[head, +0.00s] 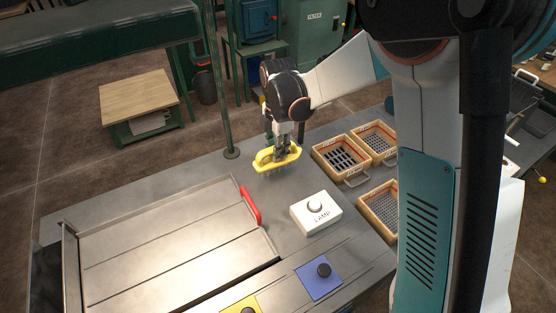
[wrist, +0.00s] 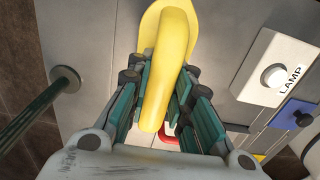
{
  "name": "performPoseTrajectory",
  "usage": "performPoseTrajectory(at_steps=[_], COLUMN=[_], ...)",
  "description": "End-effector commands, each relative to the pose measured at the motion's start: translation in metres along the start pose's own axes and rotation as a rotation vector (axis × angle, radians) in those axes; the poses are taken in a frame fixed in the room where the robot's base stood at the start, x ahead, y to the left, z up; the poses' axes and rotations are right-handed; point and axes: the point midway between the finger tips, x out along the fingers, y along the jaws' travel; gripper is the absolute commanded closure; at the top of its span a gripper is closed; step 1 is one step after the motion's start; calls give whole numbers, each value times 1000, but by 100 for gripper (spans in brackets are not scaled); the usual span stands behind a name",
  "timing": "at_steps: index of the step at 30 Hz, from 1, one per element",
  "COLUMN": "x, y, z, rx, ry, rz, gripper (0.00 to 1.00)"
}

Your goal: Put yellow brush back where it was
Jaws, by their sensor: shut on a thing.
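The yellow brush (head: 277,157) has a looped handle and dark bristles along its underside. My gripper (head: 282,146) is shut on its handle from above. In the head view the brush is over the far part of the grey bench (head: 330,222), near its back edge. I cannot tell whether the bristles touch the bench top. In the wrist view the yellow handle (wrist: 168,70) runs between the teal fingers of my gripper (wrist: 166,95), and its far end widens beyond them.
A white LAMP box (head: 315,212) stands nearer on the bench. Wooden-framed trays with grates (head: 341,157) stand to the right. A sliding panel with a red handle (head: 250,206) lies to the left. A green post (head: 231,152) rises at the bench's back edge.

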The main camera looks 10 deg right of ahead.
Motion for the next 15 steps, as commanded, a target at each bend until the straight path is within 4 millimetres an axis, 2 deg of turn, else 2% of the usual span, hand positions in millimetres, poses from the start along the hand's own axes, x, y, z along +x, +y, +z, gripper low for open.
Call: performPoseTrajectory(at_steps=[8, 15], x=[38, 39], y=[0, 0], z=[0, 0], rx=[0, 0], ry=[0, 0], rz=[0, 0], gripper=[100, 100])
